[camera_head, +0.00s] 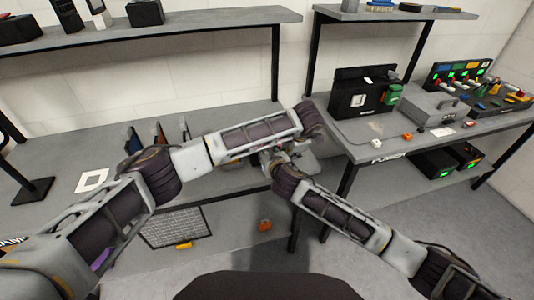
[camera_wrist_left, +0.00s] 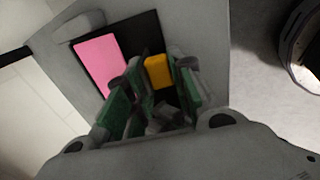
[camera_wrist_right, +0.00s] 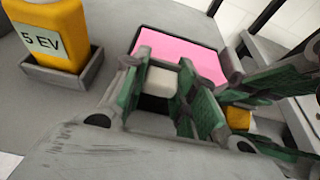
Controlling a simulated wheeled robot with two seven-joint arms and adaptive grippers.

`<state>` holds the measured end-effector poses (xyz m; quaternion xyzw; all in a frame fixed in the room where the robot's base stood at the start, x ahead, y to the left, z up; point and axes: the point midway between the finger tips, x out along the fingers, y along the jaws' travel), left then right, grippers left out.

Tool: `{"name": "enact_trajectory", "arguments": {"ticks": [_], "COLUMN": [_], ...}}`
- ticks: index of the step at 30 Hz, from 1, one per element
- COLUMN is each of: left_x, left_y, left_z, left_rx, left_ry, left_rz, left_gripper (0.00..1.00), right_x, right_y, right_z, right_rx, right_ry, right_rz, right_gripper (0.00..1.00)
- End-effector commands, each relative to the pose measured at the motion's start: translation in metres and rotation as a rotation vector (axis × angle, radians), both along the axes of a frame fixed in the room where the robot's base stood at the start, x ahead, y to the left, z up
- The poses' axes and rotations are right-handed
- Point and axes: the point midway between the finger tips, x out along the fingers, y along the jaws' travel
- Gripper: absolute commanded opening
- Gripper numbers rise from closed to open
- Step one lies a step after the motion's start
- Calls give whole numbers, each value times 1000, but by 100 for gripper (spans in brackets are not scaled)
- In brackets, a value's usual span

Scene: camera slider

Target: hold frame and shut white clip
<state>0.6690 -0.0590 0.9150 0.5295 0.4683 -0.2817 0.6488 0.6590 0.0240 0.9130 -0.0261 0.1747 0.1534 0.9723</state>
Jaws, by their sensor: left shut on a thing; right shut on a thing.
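The dark frame (camera_wrist_left: 91,42) with a pink panel (camera_wrist_left: 100,65) shows in the left wrist view. My left gripper (camera_wrist_left: 150,95) is shut at its edge, though its fingers hide the exact contact. A yellow clip (camera_wrist_left: 157,72) shows just beyond these fingers. In the right wrist view, the pink panel (camera_wrist_right: 180,55) lies beyond my right gripper (camera_wrist_right: 165,90). Its green-padded fingers are shut on the white clip (camera_wrist_right: 161,80) at the frame's near side. In the head view, my right gripper (camera_head: 272,160) is close beside the end of my left arm, which hides the frame.
A yellow block labelled 5 EV (camera_wrist_right: 52,35) stands in a grey tray (camera_wrist_right: 70,78), left of my right gripper. The right bench holds a black case (camera_head: 362,95) and a grey box (camera_head: 436,107). An overhead shelf (camera_head: 200,24) spans the back left. The grippers are close together.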

Motion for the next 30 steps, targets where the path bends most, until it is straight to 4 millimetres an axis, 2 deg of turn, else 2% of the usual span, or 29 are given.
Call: {"name": "enact_trajectory", "arguments": {"ticks": [17, 18, 22, 30], "left_x": [-1, -1, -1, -1], "left_y": [1, 1, 1, 1], "left_z": [-3, -3, -3, -2], "left_rx": [3, 3, 3, 3], "left_ry": [5, 5, 5, 4], "left_rz": [2, 2, 2, 2], "left_gripper": [0, 0, 0, 0], "right_x": [3, 3, 2, 1], "right_y": [-1, -1, 0, 0], "right_z": [2, 2, 1, 1], "right_rx": [-19, -19, -19, -18], "right_ry": [44, 44, 44, 46], "right_rz": [-1, -1, 0, 1], "right_gripper": [4, 32, 48, 50]}}
